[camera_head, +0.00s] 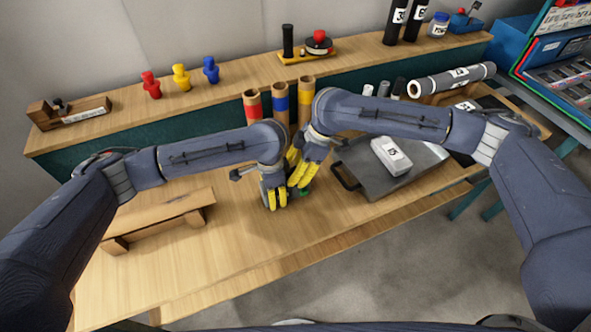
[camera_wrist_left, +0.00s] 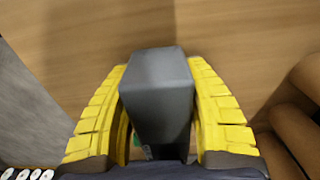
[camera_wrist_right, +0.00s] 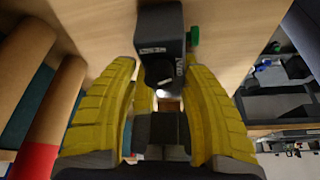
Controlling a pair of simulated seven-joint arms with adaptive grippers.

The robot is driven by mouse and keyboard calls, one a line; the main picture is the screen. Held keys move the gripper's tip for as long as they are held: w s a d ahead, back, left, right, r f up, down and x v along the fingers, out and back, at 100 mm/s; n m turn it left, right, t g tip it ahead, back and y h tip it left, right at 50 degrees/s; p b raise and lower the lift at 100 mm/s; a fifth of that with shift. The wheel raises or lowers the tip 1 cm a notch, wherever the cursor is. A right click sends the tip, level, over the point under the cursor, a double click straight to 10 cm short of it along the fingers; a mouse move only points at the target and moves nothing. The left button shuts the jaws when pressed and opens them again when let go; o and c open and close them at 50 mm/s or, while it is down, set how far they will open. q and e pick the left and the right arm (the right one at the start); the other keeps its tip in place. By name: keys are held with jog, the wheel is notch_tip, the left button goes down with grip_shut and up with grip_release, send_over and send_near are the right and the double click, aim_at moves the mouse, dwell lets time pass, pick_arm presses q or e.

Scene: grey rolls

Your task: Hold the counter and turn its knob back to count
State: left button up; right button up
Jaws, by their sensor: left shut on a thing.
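The counter is a small dark grey box with a green knob on its side. In the left wrist view the counter (camera_wrist_left: 157,85) stands between the yellow fingers of my left gripper (camera_wrist_left: 158,75), which is shut on it. In the head view my left gripper (camera_head: 274,200) is low over the table and hides most of the counter. The green knob (camera_head: 304,192) shows just right of it. My right gripper (camera_head: 299,178) is beside and above. In the right wrist view its fingers (camera_wrist_right: 160,70) are apart near the counter (camera_wrist_right: 159,40), with the knob (camera_wrist_right: 193,37) beyond the right fingertip.
Three cardboard tubes (camera_head: 280,103) with coloured bands stand behind the grippers. A grey tray (camera_head: 385,185) with a white labelled box (camera_head: 391,155) lies to the right. A wooden stand (camera_head: 160,219) is at left. The table front is clear.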

jog(key=shift+d, duration=0.1)
jog(key=shift+w+d+r, duration=0.15)
jog(key=shift+d+r, duration=0.05)
jog(key=shift+r, duration=0.3)
jog(key=v, duration=1.1)
jog(key=shift+a, duration=0.1)
jog(key=a+f+n, duration=0.1)
jog(key=f, duration=0.2)
jog(key=a+f+n+g, duration=0.1)
jog(key=a+f+n, duration=0.1)
jog(key=f, duration=0.2)
jog(key=a+f+n, duration=0.1)
jog(key=f, duration=0.3)
jog(key=shift+s+a+g+h, duration=0.25)
jog(key=shift+a+g+h, duration=0.05)
dwell(0.5)
grip_shut()
